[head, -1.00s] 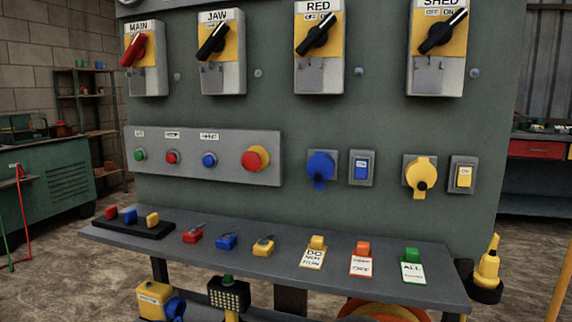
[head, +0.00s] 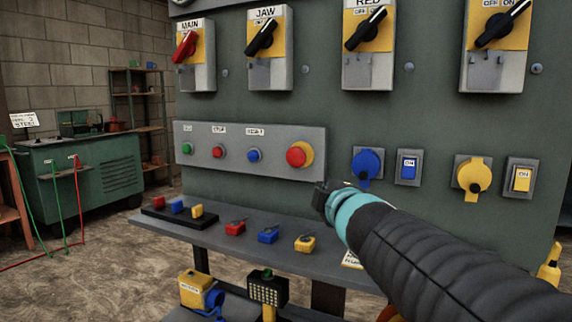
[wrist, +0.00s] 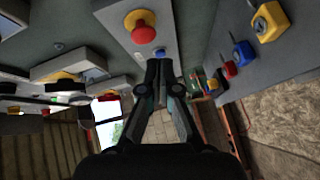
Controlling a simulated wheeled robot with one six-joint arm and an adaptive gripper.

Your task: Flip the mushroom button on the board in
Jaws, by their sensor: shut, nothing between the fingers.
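The red mushroom button (head: 297,156) sits on a yellow collar at the right end of the grey button panel (head: 232,150) on the green board. It also shows in the wrist view (wrist: 143,32), just beyond my fingertips in the picture. My gripper (head: 324,195) is at the end of my arm, in front of the board, below and right of the button in the head view. In the wrist view its two fingers (wrist: 161,72) are together, with nothing between them. They appear apart from the button.
Green, red and blue small buttons lie left on the panel. A blue socket (head: 367,163) and switch are to its right. A shelf (head: 220,232) with padlocks juts out below. Rotary switches (head: 270,42) line the board above.

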